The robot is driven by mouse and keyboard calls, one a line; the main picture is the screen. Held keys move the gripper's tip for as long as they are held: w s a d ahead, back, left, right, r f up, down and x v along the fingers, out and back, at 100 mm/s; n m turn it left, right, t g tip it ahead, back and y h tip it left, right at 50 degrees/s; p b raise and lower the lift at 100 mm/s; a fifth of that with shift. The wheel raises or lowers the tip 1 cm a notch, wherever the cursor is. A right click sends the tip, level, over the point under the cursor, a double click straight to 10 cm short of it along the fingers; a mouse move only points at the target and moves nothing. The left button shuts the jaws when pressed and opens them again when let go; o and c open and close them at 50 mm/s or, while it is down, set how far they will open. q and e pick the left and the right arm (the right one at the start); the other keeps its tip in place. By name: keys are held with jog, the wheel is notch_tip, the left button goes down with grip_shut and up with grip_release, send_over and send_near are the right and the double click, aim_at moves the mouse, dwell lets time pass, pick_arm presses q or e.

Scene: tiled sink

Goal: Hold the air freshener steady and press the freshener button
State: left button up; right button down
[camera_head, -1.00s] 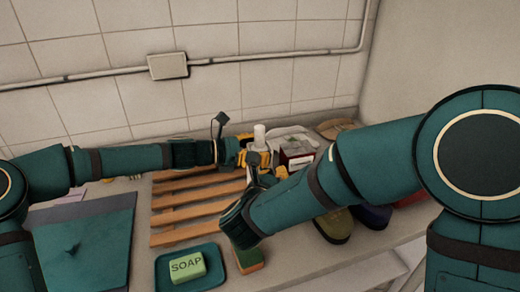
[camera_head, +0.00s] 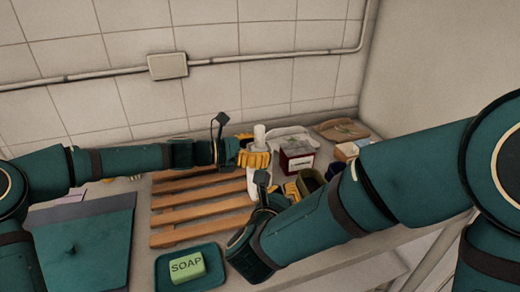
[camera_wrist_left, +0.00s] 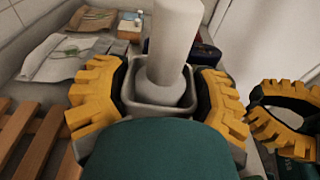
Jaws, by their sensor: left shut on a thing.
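The left wrist view shows the freshener's white top (camera_wrist_left: 174,38) rising between the two yellow fingers. My right gripper (camera_head: 291,190) is lower and to the right, apart from the freshener, and partly hidden by its own wrist. Its curved yellow fingers (camera_wrist_left: 291,110) show at the right of the left wrist view with a gap between them, empty.
A wooden slatted rack (camera_head: 180,218) lies under the left arm. A green soap bar (camera_head: 187,267) sits in a teal dish (camera_head: 213,277) in front. A red and white box (camera_head: 297,161) and a brown pouch (camera_head: 341,130) stand at the back right. The tiled wall closes the back.

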pick_arm(q)
jog(key=o, duration=1.4)
jog(key=shift+c, duration=0.2)
jog(key=shift+a, duration=0.1)
